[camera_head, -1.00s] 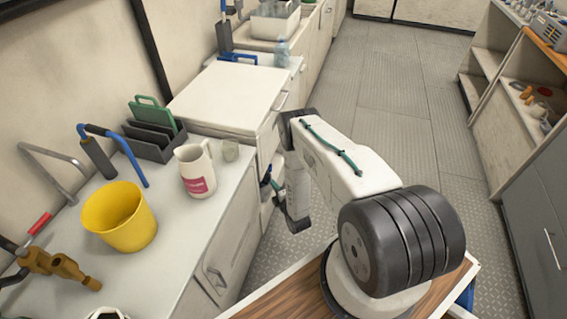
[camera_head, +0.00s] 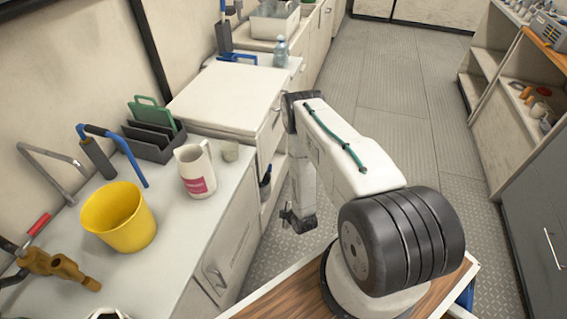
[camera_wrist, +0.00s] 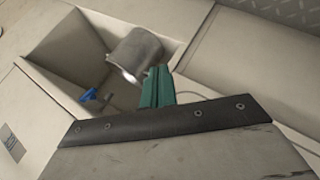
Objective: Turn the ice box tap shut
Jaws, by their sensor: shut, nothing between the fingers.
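The ice box (camera_head: 228,96) is a pale chest with a flat lid, beside the counter in the head view. A small blue-handled tap (camera_wrist: 88,96) sits in a recess in the wrist view. A blue and dark bit (camera_head: 265,176) shows in the niche of the cabinet front in the head view, small and partly hidden. My gripper (camera_head: 298,222) hangs over the floor, to the right of that niche. In the wrist view its green fingers (camera_wrist: 158,76) are together and empty, apart from the tap and to its right.
A grey cylinder (camera_wrist: 135,52) lies tilted by the recess, close to the fingertips. The counter holds a yellow bucket (camera_head: 119,216), a white jug (camera_head: 195,172) and a rack (camera_head: 152,138). The floor aisle (camera_head: 395,120) is open; shelves (camera_head: 500,95) stand on the right.

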